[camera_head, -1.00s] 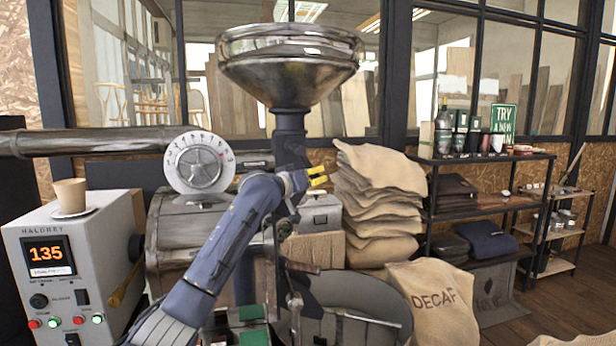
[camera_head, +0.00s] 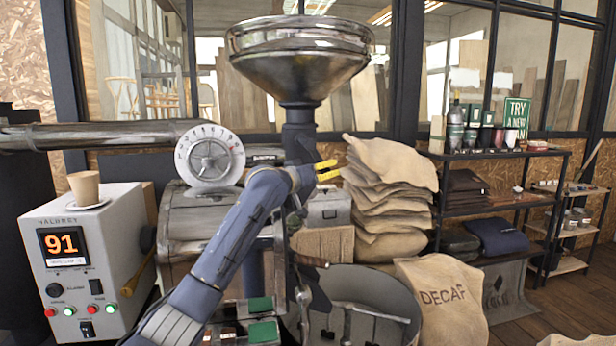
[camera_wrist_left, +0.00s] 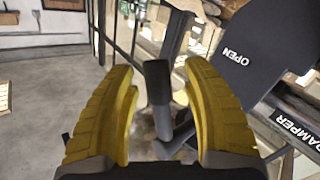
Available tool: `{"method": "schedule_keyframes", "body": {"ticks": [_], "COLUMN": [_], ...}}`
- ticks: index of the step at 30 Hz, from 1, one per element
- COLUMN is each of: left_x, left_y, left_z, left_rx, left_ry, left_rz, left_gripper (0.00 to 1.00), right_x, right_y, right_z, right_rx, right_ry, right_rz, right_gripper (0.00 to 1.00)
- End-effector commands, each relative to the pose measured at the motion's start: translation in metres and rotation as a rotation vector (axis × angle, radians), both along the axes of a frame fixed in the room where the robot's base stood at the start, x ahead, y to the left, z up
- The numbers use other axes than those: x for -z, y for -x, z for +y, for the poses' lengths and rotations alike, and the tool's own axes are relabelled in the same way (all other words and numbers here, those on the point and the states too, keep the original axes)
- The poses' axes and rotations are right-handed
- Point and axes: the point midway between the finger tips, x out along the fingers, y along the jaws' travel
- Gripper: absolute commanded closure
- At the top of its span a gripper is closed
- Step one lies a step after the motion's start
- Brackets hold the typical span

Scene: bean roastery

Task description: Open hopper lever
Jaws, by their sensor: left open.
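The hopper (camera_head: 299,78) is a wide metal funnel on a dark neck (camera_head: 298,135) above the roaster. My left gripper (camera_head: 328,170) has yellow fingers and is just right of that neck in the head view. In the left wrist view my left gripper (camera_wrist_left: 160,120) is open, with its fingers spread. A dark bar-like handle (camera_wrist_left: 158,90), apparently the lever, shows in the gap between them; I cannot tell whether they touch it. A dark plate marked OPEN (camera_wrist_left: 238,45) is to its right. In the head view the lever is hard to make out. My right gripper is not in view.
A white dial (camera_head: 210,157) is left of my arm. A control box (camera_head: 95,255) reading 91 holds a cup (camera_head: 85,187). Stacked sacks (camera_head: 390,190) stand close right of my gripper. A shelf (camera_head: 500,154) is farther right. A DAMPER label (camera_wrist_left: 298,132) shows at the wrist view's right.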

Motion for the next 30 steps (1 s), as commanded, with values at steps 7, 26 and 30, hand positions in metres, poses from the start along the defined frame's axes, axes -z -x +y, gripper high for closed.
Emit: {"method": "schedule_keyframes", "body": {"ticks": [7, 26, 30], "left_x": [-0.001, -0.002, -0.002], "left_y": [0.029, 0.088, 0.091], "left_z": [0.02, 0.06, 0.061], "left_rx": [-0.001, -0.001, -0.001], "left_ry": [0.001, 0.001, 0.001], "left_rz": [-0.003, 0.001, 0.001], "left_gripper": [0.51, 0.51, 0.51], "right_x": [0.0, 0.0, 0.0], "right_y": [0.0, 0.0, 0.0], "right_z": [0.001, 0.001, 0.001], "right_rx": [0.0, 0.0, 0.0], "right_ry": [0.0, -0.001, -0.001], "right_rz": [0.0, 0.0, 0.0], "right_gripper": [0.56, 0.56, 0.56]}}
